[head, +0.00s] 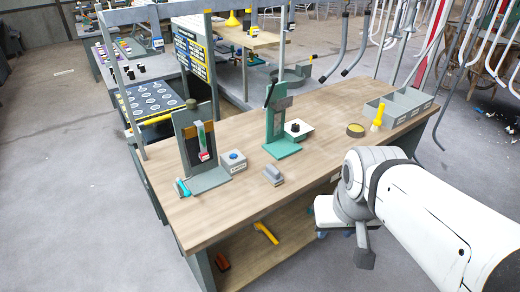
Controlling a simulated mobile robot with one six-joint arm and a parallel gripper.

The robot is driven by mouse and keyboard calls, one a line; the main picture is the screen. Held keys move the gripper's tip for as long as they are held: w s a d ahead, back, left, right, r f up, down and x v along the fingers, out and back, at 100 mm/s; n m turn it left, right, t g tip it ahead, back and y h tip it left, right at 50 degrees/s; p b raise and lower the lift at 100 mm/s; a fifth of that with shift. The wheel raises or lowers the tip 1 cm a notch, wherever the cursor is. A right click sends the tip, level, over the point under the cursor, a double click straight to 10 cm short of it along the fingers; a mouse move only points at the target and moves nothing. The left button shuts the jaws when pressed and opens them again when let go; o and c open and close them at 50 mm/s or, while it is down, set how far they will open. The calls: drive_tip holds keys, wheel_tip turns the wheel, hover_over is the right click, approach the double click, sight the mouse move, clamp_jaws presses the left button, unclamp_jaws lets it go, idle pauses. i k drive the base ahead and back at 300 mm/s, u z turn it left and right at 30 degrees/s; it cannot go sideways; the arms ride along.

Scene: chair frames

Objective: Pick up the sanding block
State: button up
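A small grey block with a rounded top (273,175), which looks like the sanding block, lies on the wooden workbench (320,170) near its front edge. My white arm comes in from the lower right. A dark grey end part, which seems to be my gripper (365,258), hangs beyond the bench's front edge, right of the block and apart from it. Its fingers cannot be made out, so whether it is open or shut is unclear.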

sight(271, 174)
drive_tip(key=z, duration=0.05)
drive_tip(key=i, duration=1)
drive_tip(key=u, duration=0.05)
